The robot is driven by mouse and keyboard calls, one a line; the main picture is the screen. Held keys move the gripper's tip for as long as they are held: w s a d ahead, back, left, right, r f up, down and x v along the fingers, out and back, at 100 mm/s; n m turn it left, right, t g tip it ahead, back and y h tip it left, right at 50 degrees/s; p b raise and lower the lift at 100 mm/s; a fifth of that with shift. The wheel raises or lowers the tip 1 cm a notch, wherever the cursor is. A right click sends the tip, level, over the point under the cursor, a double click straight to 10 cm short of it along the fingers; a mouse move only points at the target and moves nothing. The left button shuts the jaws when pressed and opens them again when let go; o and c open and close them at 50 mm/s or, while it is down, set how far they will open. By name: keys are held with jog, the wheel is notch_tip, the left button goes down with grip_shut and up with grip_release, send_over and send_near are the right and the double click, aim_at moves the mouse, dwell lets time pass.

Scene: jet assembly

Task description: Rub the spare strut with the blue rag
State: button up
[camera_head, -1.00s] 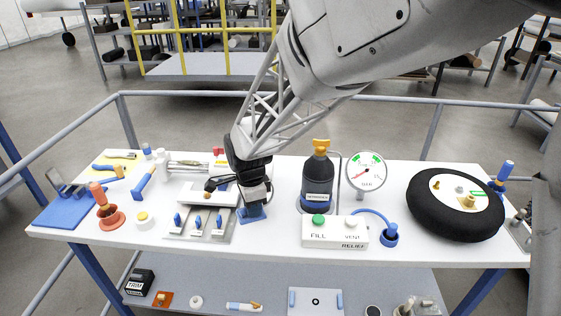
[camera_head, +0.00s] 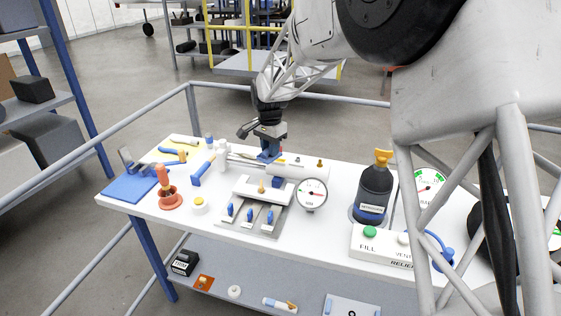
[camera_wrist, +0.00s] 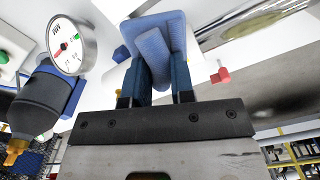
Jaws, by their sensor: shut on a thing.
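My gripper (camera_head: 268,146) is shut on the blue rag (camera_head: 268,156), which hangs from the jaws. The rag also shows between the two fingers in the wrist view (camera_wrist: 152,42). The spare strut (camera_head: 243,159) lies near the back of the table, with a shiny rod at the left and a white body at the right. In the wrist view the strut's shiny rod (camera_wrist: 238,27) runs just right of the rag. The rag is at the strut in the head view, covering part of it; whether they touch I cannot tell.
A pressure gauge (camera_head: 312,194) and a lever panel (camera_head: 250,217) stand in front of the strut. A dark bottle (camera_head: 372,193) with an orange cap is to the right.

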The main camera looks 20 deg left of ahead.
jog(key=w+a+r+n, duration=0.1)
jog(key=w+a+n, duration=0.3)
jog(key=w+a, duration=0.3)
jog(key=shift+a+r, duration=0.3)
jog(key=shift+a, duration=0.3)
jog(key=shift+w, duration=0.1)
